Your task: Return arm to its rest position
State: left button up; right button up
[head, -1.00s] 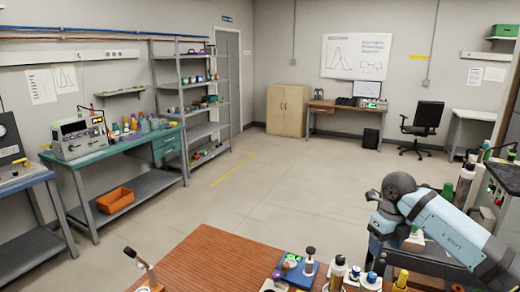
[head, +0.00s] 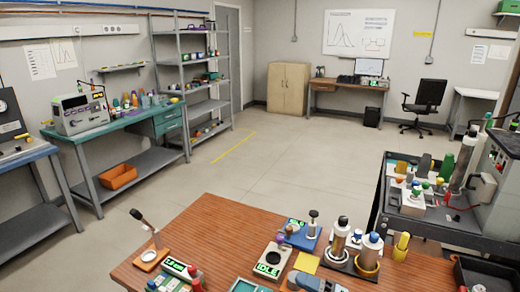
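Neither of my grippers shows in the head view, and no arm that I can be sure of is in the picture. The wooden table (head: 205,230) is at the bottom centre, and its near part is cut off by the frame. A small device with a green display reading IDLE (head: 268,267) stands on it. A grey-blue object (head: 318,283) lies at the bottom edge, cut off, and I cannot tell what it is.
A microscope-like stand (head: 150,252), a blue device (head: 300,235) and several bottles crowd the table. A dark cart (head: 385,215) with lab items stands at the right. A teal bench (head: 130,127) and grey shelves (head: 203,107) stand at the left. The middle floor is clear.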

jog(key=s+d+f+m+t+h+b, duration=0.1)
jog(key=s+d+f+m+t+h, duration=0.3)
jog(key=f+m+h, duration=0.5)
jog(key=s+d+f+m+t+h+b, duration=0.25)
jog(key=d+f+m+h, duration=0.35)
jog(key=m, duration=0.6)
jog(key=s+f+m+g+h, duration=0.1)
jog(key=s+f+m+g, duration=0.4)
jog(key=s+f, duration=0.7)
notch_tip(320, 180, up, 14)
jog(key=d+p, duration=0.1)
jog(key=p, duration=1.3)
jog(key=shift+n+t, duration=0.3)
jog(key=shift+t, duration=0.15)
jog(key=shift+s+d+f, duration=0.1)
